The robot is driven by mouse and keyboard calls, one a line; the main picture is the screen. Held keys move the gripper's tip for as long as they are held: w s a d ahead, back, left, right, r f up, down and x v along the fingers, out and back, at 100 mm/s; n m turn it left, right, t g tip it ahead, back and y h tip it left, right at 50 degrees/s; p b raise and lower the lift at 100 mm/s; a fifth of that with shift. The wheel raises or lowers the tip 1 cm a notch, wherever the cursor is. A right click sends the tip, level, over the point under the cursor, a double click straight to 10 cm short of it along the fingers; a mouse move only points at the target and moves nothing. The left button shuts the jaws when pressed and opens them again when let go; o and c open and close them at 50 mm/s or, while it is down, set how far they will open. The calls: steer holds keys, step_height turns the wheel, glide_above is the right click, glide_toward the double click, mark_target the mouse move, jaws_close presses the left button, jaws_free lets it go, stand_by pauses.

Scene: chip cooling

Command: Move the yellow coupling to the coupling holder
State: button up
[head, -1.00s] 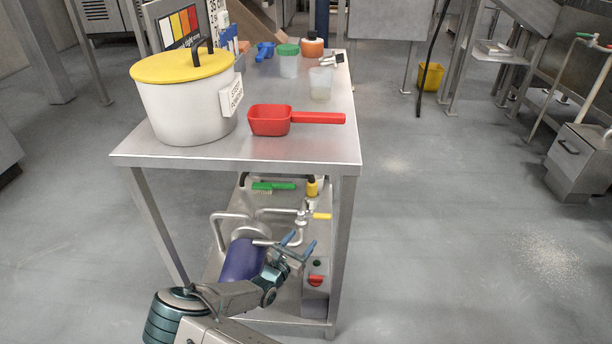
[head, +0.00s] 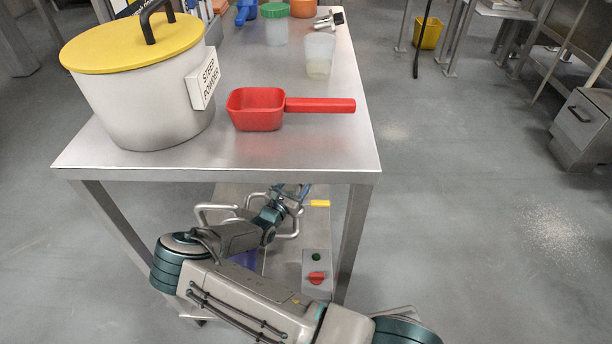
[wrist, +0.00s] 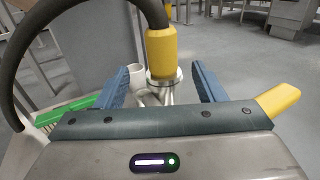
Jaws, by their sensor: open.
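In the wrist view the yellow coupling (wrist: 161,50) is upright on the end of a dark hose (wrist: 42,25). Its lower end is at a round metal fitting (wrist: 165,82); I cannot tell whether it is locked on. My gripper (wrist: 161,78) is open, with one blue finger on each side of the coupling and a visible gap at both sides. In the head view my gripper (head: 292,193) is under the front edge of the tabletop, and the coupling is hidden there. I cannot make out the coupling holder for sure; a pale cup-shaped piece (wrist: 137,74) stands left of the coupling.
The steel table (head: 335,140) overhangs my gripper. A yellow lever (wrist: 278,99) is close on the right, and a green brush (wrist: 75,112) lies left. A control box with a red knob (head: 316,277) is on the lower shelf. A red scoop (head: 257,108) and pot (head: 150,95) stand above.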

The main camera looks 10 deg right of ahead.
steer(key=b+x, duration=0.4)
steer(key=x, duration=0.4)
steer(key=shift+d, duration=0.3)
steer(key=shift+w+d+r, duration=0.15)
steer(key=shift+w+d, duration=0.1)
steer(key=shift+w, duration=0.15)
steer(key=shift+r, duration=0.1)
steer(key=c, duration=1.2)
